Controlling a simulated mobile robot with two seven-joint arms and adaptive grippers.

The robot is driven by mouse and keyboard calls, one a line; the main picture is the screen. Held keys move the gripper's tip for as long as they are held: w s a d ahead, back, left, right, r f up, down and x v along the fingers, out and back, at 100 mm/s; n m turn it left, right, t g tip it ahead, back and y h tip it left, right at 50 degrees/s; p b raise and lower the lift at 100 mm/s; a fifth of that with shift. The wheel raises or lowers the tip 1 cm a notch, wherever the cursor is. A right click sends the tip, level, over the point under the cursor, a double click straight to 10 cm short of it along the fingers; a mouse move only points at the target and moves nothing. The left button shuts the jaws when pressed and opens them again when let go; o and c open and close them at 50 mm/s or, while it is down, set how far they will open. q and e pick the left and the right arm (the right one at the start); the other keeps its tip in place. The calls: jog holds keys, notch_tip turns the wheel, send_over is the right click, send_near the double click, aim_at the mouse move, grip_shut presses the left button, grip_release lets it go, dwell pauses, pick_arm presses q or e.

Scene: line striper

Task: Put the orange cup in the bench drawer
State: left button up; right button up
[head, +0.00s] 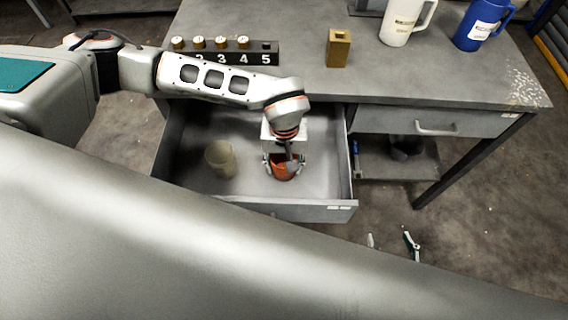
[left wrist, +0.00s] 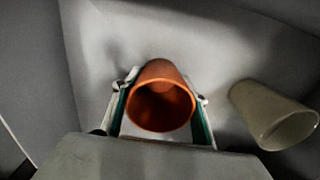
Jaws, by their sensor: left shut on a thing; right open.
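The orange cup (head: 283,168) is inside the open bench drawer (head: 260,209), right of its middle. My left gripper (head: 285,162) reaches down into the drawer and is shut on the cup. In the left wrist view the orange cup (left wrist: 161,98) sits between the two fingers, its mouth facing the camera. I cannot tell whether the cup touches the drawer floor. My right gripper (head: 392,243) is open and empty, in front of the bench to the right of the drawer. Only its fingertips show.
A beige cup (head: 220,159) stands in the drawer left of the orange cup. On the bench top (head: 400,80) are a numbered rack (head: 225,57), a brass block (head: 339,48), a white jug (head: 402,24) and a blue jug (head: 480,26). A closed drawer (head: 470,123) is at the right.

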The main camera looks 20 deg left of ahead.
pick_arm(q)
jog(key=o, duration=1.2)
jog(key=shift+f, duration=0.15)
jog(key=shift+r, duration=0.4)
notch_tip(320, 180, up, 12)
jog(key=shift+f, duration=0.2)
